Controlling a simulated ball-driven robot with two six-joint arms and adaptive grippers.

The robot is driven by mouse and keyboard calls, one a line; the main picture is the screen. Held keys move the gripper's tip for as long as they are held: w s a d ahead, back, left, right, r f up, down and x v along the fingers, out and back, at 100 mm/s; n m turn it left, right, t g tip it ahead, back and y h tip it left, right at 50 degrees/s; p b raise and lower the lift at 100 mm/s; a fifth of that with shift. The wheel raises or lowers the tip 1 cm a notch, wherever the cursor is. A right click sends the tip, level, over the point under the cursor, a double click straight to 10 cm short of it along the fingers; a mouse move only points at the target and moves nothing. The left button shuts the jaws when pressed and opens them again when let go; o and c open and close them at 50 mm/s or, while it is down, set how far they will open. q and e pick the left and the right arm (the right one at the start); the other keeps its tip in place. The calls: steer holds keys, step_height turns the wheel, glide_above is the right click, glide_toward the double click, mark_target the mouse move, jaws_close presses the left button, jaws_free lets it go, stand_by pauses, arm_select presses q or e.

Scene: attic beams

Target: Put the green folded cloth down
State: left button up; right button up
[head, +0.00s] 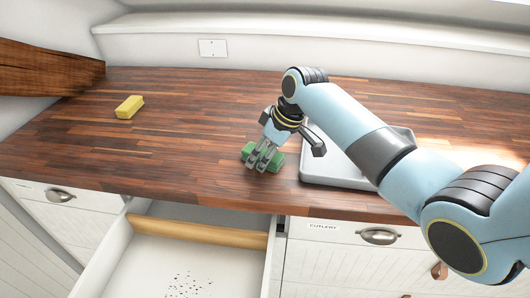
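The green folded cloth (278,161) is a small block-like bundle in the middle of the head view, low over or on the wooden counter near its front edge. My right gripper (288,156) is directly over it, pointing down. Two grey fingers cross in front of the cloth and hide its middle. The dark finger on the right stands apart from the cloth's right end, so the gripper looks open. Whether the cloth's underside touches the counter is hard to see. My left gripper is out of view.
A grey tray (322,172) lies right of the cloth, partly behind my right arm. A yellow sponge-like block (129,107) lies at the left. Below the counter (190,140), a drawer (150,262) stands open.

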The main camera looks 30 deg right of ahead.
steer(key=shift+s+f, duration=0.1)
steer(key=shift+r, duration=0.3)
steer(key=v, duration=1.2)
steer(key=shift+d+r, duration=0.1)
